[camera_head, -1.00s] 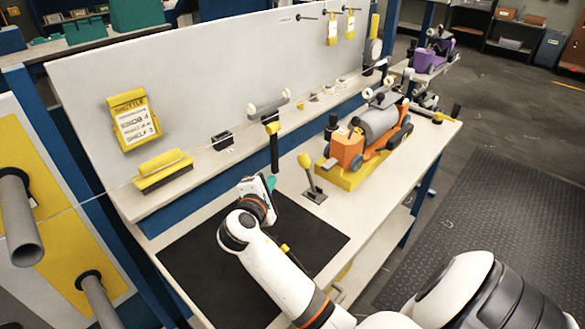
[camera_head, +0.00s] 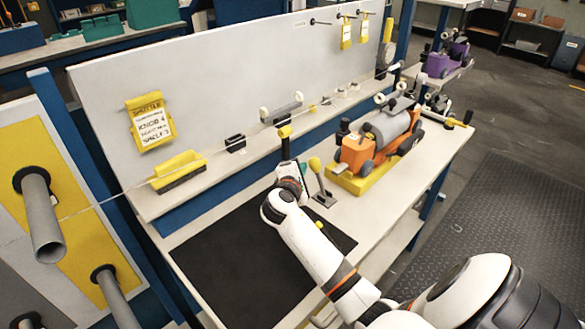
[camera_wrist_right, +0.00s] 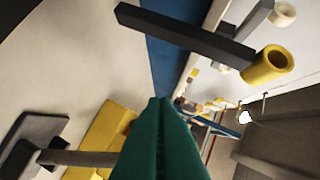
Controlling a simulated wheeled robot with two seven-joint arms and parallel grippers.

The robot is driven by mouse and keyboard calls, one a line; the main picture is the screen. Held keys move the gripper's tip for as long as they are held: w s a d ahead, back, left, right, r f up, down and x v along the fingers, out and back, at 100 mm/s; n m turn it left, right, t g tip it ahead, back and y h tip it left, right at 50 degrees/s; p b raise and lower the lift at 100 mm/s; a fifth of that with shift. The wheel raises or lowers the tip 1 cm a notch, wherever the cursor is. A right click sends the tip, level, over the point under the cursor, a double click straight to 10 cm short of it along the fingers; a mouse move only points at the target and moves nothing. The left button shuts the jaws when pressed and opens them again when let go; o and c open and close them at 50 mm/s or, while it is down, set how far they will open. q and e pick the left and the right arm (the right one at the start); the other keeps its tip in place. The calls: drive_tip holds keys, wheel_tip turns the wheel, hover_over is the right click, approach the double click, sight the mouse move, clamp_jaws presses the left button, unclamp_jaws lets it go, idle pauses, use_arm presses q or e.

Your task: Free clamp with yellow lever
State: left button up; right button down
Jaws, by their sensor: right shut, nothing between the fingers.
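A lever with a yellow knob (camera_head: 315,164) stands tilted on a dark grey clamp base (camera_head: 324,199) on the bench, just in front of the yellow block. A grey bar (camera_wrist_right: 80,158) on a dark base (camera_wrist_right: 40,133) in the right wrist view appears to be this lever; its end is hidden behind the fingers. My right gripper (camera_head: 304,169), with green fingers (camera_wrist_right: 160,105), is shut and empty, close to the lever's left side. Contact cannot be told. A black post with a yellow cap (camera_head: 285,132) stands just behind the gripper, and its hollow yellow end (camera_wrist_right: 265,65) shows in the wrist view. My left gripper is out of view.
An orange and grey vehicle (camera_head: 358,154) sits on a yellow block (camera_head: 345,180) right of the lever. A black mat (camera_head: 240,262) covers the front bench. A ledge with a yellow brush (camera_head: 180,170) and small parts runs along the white back panel (camera_head: 230,85).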

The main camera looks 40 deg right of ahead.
drive_tip(key=shift+s+d+r, duration=0.1)
drive_tip(key=shift+s+r, duration=0.1)
drive_tip(key=shift+s, duration=0.15)
drive_tip(key=shift+s+r+m+t+b, duration=0.15)
drive_tip(key=shift+s+m+t+b, duration=0.2)
drive_tip(key=shift+m+b, duration=0.1)
drive_tip(key=s+r+m+t+h+b, duration=0.1)
drive_tip(key=s+m+b, duration=0.3)
drive_tip(key=s, duration=0.4)
drive_tip(key=shift+d+h+b, duration=0.4)
drive_tip(key=shift+h+b, duration=0.2)
drive_tip(key=shift+b, duration=0.1)
drive_tip(key=shift+t, duration=0.25)
